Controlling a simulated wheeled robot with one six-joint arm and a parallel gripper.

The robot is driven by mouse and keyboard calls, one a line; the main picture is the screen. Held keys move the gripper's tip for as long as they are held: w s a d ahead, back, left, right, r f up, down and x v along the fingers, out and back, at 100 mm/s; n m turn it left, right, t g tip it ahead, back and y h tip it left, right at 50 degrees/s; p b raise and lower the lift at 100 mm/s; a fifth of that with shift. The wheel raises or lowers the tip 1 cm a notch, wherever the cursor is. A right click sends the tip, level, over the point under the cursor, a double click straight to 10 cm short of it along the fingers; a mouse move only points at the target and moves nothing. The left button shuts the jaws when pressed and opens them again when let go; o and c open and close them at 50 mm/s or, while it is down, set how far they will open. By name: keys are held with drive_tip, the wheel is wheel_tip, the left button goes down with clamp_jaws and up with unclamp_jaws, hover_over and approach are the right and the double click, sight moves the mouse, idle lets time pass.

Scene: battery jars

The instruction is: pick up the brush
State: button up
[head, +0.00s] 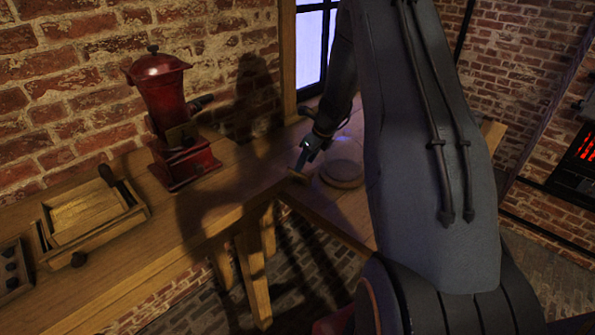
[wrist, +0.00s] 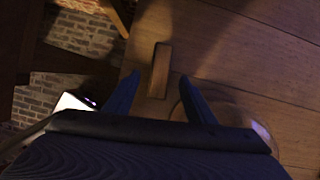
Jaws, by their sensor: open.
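A small, narrow wooden piece, which looks like the brush (wrist: 160,68), lies on the wooden table near its edge. In the wrist view it sits ahead of and between the two dark fingers of my gripper (wrist: 158,82), a little nearer the left one. The fingers are apart with nothing held. In the head view my gripper (head: 302,160) points down just over the brush (head: 298,176) at the table corner. I cannot tell the height gap between the fingertips and the brush. Its bristles cannot be made out.
The table edge drops to a brick floor (head: 330,270) on the near side. A red grinder (head: 172,125) and a wooden tray (head: 135,217) stand on the bench at left.

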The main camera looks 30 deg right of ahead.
drive_tip(key=shift+w+d+f+p, duration=0.1)
drive_tip(key=shift+w+f+p, duration=0.05)
drive_tip(key=shift+f, duration=0.4)
drive_tip(key=shift+w+f+p, duration=0.1)
drive_tip(key=shift+f+p, duration=0.05)
drive_tip(key=shift+f, duration=0.35)
drive_tip(key=shift+a+p+x, duration=0.1)
drive_tip(key=shift+p+x, duration=0.4)
drive_tip(key=shift+x, duration=0.7)
drive_tip(key=shift+a+p+x, duration=0.15)
drive_tip(key=shift+p+x, duration=0.35)
drive_tip(key=shift+x, duration=0.7)
drive_tip(key=c, duration=1.2)
drive_tip(key=shift+o, duration=0.2)
drive_tip(key=shift+r, duration=0.1)
drive_tip(key=shift+w, duration=0.1)
wheel_tip(320, 180, up, 10)
drive_tip(key=b, duration=0.2)
drive_tip(key=shift+b, duration=0.3)
